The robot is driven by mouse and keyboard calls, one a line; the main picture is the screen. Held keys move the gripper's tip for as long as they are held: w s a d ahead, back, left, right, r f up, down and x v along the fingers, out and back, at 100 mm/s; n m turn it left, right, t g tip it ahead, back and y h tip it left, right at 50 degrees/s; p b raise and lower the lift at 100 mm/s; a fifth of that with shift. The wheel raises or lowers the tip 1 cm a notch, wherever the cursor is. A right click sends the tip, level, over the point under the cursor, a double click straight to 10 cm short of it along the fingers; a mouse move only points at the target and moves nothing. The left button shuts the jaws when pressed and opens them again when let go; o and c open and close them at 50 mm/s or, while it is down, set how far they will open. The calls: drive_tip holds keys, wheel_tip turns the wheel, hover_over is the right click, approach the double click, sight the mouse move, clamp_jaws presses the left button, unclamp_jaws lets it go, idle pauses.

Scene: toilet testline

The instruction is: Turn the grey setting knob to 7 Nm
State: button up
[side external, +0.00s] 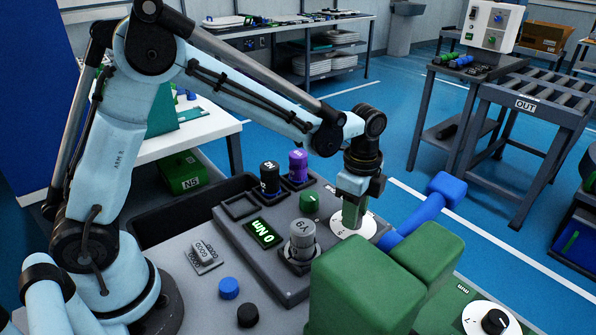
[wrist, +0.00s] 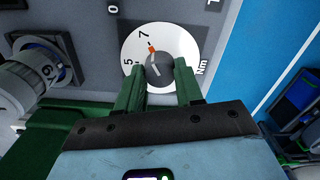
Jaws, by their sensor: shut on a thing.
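The grey setting knob (wrist: 158,73) sits at the centre of a white round dial (wrist: 183,40) marked 5, 7 and Nm. Its orange mark points at the 7 in the wrist view. My gripper (wrist: 160,67) has its green fingers on both sides of the knob and is shut on it. In the side view my gripper (side external: 352,222) points down onto the dial (side external: 367,227), and the knob is hidden behind the fingers. A green display (side external: 263,233) on the panel reads 0 Nm.
A grey cylinder tool (side external: 302,240) stands in a socket left of the dial. A green knob (side external: 309,201) and black and purple-topped cylinders (side external: 298,167) are close by.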

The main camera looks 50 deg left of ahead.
idle(0.5)
drive_tip(key=o, duration=1)
drive_tip(key=shift+o, duration=0.2)
wheel_tip(320, 180, up, 12)
drive_tip(key=shift+r, duration=0.1)
drive_tip(key=s+a+f+n+t, duration=0.3)
drive_tip(key=s+a+n+t, duration=0.4)
drive_tip(key=s+n, duration=0.6)
drive_tip(key=shift+s+a+n, duration=0.3)
drive_tip(key=shift+a+n, duration=0.45)
drive_tip(key=shift+n, duration=0.25)
